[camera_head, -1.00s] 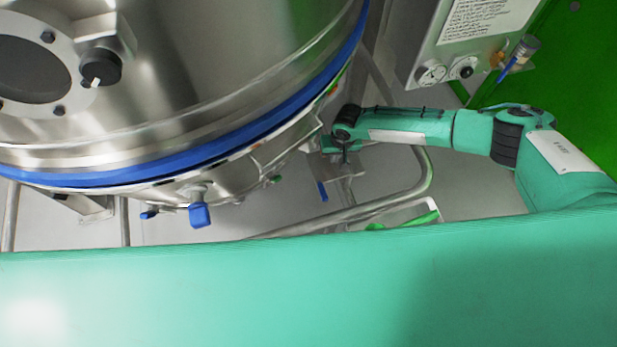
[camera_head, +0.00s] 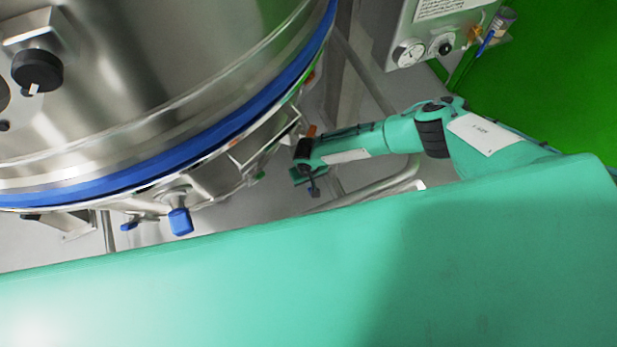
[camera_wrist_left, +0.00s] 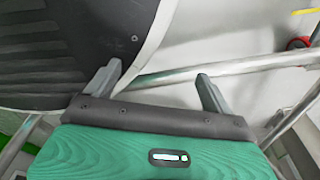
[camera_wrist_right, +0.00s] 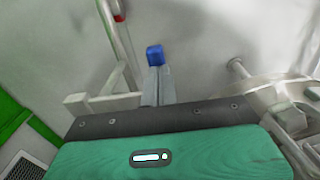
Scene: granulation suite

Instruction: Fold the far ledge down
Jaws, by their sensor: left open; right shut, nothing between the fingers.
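My right gripper (camera_head: 312,186) is beside the lower right rim of the steel vessel (camera_head: 200,90). In the right wrist view its fingers (camera_wrist_right: 158,86) are shut together with nothing between them. A blue-tipped part (camera_wrist_right: 155,55) shows just beyond the fingertips; I cannot tell whether they touch it. A pale metal bracket (camera_wrist_right: 105,102) is left of the fingers; I cannot tell whether it belongs to the far ledge. The ledge is not clearly visible in the head view, where my right wrist covers that area. My left gripper (camera_wrist_left: 158,85) is open and empty in the left wrist view.
A blue-handled clamp (camera_head: 180,220) hangs under the vessel's blue band. Bent steel tubing (camera_head: 375,190) runs below my right forearm. A gauge panel (camera_head: 430,40) stands at the upper right. A steel tube (camera_wrist_left: 230,70) crosses the left wrist view behind the fingers.

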